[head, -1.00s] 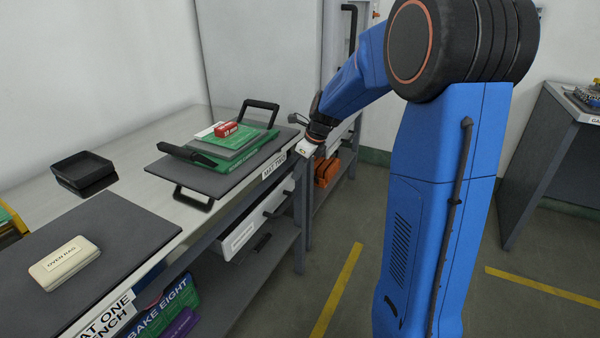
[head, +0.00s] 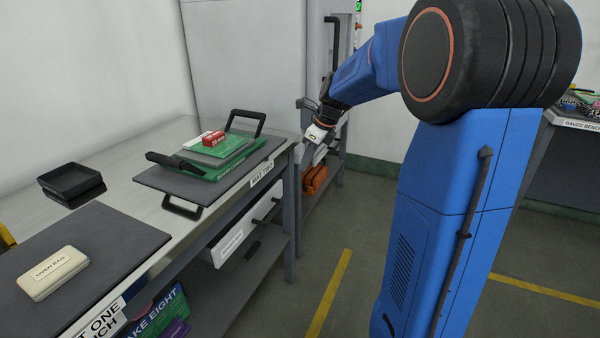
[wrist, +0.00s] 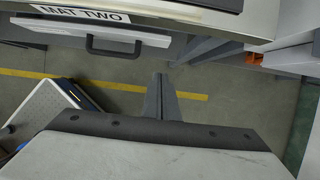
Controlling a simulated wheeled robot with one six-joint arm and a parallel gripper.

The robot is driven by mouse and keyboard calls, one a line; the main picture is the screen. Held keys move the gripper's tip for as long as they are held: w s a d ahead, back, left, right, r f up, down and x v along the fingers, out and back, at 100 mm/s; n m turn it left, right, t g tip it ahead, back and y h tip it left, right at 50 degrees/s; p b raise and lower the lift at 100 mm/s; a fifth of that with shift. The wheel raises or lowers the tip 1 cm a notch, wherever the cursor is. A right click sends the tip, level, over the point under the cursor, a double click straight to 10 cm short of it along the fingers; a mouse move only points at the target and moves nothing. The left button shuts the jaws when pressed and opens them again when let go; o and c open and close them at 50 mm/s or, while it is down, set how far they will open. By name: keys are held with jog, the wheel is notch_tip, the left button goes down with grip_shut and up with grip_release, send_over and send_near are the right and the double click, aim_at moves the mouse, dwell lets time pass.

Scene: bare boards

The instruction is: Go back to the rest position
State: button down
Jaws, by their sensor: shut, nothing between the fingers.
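My gripper (wrist: 160,82) is shut and empty, its dark fingers pressed together in the middle of the wrist view, above the grey floor. In the head view my blue arm reaches out to the left. Its white wrist end (head: 317,133) hangs just off the right end of the workbench, close to the MAT TWO label (head: 262,175); the fingers are hard to make out there.
A drawer handle (wrist: 113,46) juts near my gripper. Yellow-lined floor lies open.

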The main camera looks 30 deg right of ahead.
jog(key=s+a+r+n, duration=0.3)
jog(key=s+a+n, duration=0.2)
jog(key=s+n, duration=0.3)
jog(key=s+a+f+n+h, duration=0.1)
jog(key=s+a+f+n, duration=0.1)
jog(key=s+n, duration=0.8)
jog(key=s+a+f+n+t+h, duration=0.1)
jog(key=s+a+f+n, duration=0.2)
jog(key=s+n, duration=0.7)
jog(key=s+a, duration=0.1)
jog(key=s, duration=0.5)
jog(key=shift+h, duration=0.4)
